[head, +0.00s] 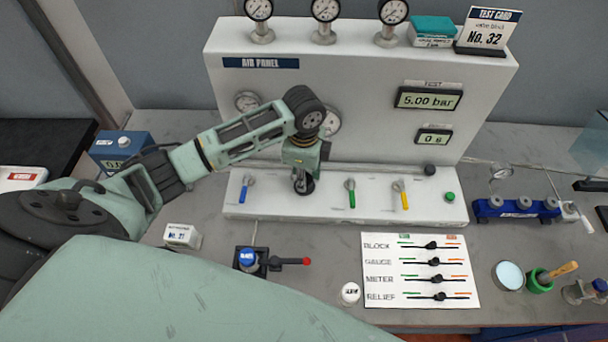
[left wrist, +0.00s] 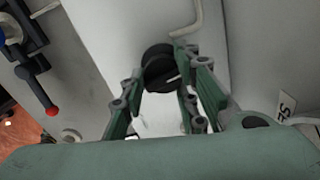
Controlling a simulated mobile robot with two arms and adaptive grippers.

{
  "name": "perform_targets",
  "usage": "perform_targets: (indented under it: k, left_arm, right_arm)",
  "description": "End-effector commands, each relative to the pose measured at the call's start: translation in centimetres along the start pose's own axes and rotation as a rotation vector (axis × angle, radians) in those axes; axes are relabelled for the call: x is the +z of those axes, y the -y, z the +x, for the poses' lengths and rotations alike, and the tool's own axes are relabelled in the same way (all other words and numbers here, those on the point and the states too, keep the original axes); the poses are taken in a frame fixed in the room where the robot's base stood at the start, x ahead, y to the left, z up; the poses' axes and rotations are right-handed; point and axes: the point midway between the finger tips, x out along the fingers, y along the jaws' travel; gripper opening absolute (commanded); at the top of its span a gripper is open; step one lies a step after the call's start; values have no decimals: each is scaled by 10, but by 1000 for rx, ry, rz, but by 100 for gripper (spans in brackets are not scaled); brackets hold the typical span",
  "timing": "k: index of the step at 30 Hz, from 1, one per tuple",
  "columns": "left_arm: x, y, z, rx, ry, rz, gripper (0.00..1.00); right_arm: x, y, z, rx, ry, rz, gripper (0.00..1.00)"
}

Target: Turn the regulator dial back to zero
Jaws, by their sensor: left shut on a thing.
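The regulator dial (left wrist: 157,72) is a round black knob with a white pointer mark, on the white ledge (head: 330,208) of the air panel. My left gripper (left wrist: 166,78) is shut on the dial, with a green finger on each side of it. In the head view the left gripper (head: 303,168) points down at the dial (head: 304,186), which it partly hides. The test display (head: 428,97) reads 5.00 bar. My right gripper is not in view.
Blue, green (head: 351,194) and yellow (head: 402,196) handled valves stand on the ledge beside the dial. Gauges top the panel. In front are a red-tipped lever (head: 290,262) and a white sign board (head: 420,283) with several sliders. A blue manifold (head: 515,208) stands right.

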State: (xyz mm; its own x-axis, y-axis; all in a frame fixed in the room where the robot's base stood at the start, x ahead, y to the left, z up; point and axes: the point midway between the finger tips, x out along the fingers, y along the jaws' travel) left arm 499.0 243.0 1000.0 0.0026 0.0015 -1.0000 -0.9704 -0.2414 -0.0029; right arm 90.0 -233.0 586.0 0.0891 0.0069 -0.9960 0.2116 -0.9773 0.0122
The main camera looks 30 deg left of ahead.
Motion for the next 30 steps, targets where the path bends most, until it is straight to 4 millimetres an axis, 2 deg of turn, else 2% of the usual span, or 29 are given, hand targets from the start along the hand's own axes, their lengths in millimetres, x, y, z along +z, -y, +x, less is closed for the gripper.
perform_targets:
  k: [1, 30]
  left_arm:
    - [0, -7, 6, 21, 7, -42, 3]
    - [-10, -5, 6, 22, 10, -959, 3]
  right_arm:
    - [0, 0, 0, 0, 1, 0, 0]
    - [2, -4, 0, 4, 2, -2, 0]
